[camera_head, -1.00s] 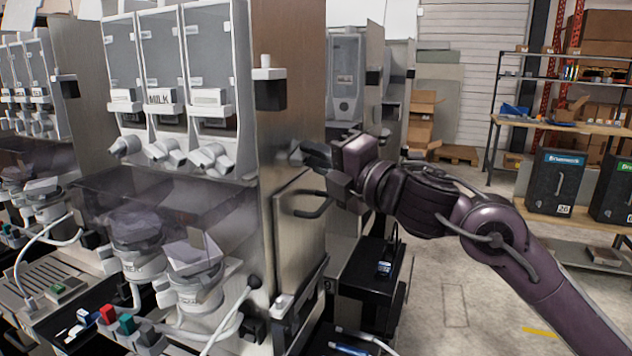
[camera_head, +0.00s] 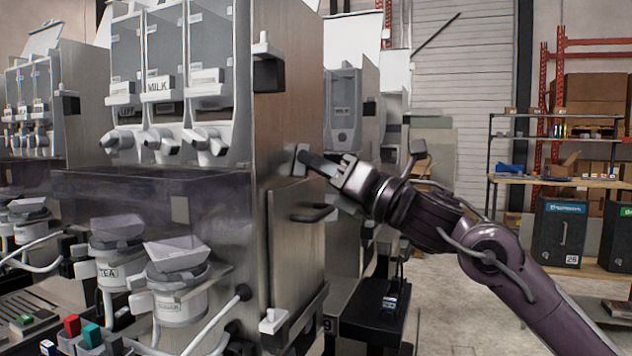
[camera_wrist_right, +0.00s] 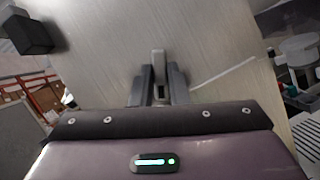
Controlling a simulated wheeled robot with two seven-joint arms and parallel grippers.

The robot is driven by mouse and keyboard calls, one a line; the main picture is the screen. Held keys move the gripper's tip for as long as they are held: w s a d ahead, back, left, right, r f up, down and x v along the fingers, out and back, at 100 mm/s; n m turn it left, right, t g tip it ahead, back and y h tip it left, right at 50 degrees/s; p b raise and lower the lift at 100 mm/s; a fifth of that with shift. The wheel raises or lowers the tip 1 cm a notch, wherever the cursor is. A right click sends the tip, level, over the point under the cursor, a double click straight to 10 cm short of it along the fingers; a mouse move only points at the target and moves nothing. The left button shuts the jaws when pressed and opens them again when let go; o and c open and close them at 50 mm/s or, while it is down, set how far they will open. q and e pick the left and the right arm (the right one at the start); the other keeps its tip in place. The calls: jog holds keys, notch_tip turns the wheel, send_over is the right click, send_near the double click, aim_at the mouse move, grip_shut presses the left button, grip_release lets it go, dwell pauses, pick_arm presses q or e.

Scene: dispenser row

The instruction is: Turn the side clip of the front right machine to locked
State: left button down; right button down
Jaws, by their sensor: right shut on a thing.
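The front right machine (camera_head: 288,120) has a wood-toned side panel facing my right arm. Its side clip (camera_head: 301,160) is a small grey piece on that panel, above a dark bar handle (camera_head: 312,213). My right gripper (camera_head: 316,164) reaches in from the right and is shut on the clip. In the right wrist view the clip (camera_wrist_right: 158,66) stands between the two fingers (camera_wrist_right: 159,84), against the panel. The fingers hide part of the clip, and I cannot tell its exact turn. My left gripper is not in view.
A white and black bracket (camera_head: 268,68) sticks out higher on the same panel. The dark bar handle is close below my wrist. A black unit (camera_head: 375,310) stands low behind the machine. Shelving (camera_head: 560,150) is far right, with open floor before it.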

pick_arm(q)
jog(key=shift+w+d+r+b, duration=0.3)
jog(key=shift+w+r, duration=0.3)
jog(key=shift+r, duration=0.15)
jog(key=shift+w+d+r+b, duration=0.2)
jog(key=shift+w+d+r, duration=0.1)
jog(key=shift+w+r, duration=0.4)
pick_arm(e)
jog(key=shift+w+d+f+n+g+y, duration=0.15)
jog(key=shift+n+g+y, duration=0.25)
jog(key=shift+n, duration=0.75)
jog(key=shift+w+a+n+g+y, duration=0.1)
jog(key=shift+n+g+y, duration=0.1)
jog(key=shift+n+g, duration=0.65)
jog(key=shift+w+d+f+n+g+y, duration=0.15)
jog(key=shift+n+g+y, duration=0.15)
jog(key=shift+n, duration=1.1)
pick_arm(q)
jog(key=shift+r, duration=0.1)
pick_arm(e)
jog(key=shift+r+n, duration=0.1)
jog(key=shift+n, duration=0.2)
jog(key=c, duration=1.4)
grip_release()
